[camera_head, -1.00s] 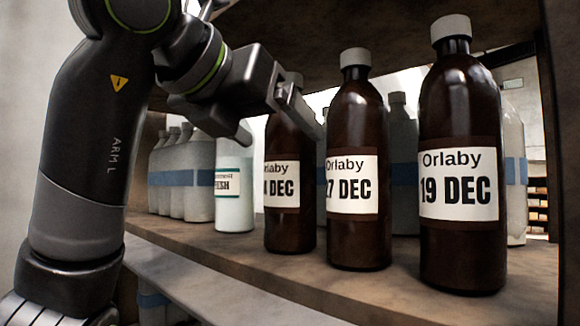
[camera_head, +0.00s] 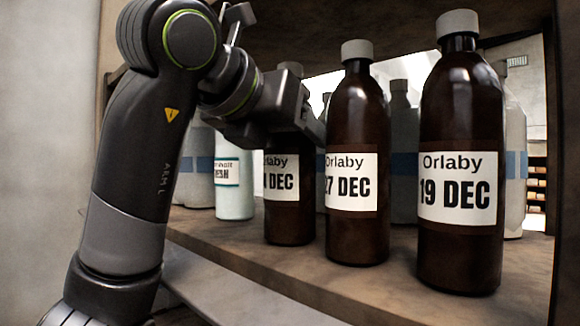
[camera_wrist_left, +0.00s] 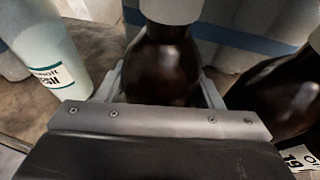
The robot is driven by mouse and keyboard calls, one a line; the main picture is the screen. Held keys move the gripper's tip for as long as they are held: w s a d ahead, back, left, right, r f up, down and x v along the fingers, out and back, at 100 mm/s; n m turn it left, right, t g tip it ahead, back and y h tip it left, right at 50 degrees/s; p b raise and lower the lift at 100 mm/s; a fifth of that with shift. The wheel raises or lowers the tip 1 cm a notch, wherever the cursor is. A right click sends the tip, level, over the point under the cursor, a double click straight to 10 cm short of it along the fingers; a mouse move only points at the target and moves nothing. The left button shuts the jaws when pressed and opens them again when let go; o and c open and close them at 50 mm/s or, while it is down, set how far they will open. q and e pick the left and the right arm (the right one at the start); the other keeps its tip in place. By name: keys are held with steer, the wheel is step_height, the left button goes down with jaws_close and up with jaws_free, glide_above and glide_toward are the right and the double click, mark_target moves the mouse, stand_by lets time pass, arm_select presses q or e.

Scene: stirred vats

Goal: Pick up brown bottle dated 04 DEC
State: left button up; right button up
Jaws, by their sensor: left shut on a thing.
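My right gripper is not in view.
A pale bottle (camera_head: 235,195) stands just left of the held bottle. Grey bottles with blue bands (camera_head: 404,165) stand behind. The wooden shelf (camera_head: 330,275) has a free strip in front; another board (camera_head: 330,15) hangs close above the caps.

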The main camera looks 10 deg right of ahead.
arm_select(q)
steer(key=c, duration=0.4)
steer(key=shift+r, duration=0.15)
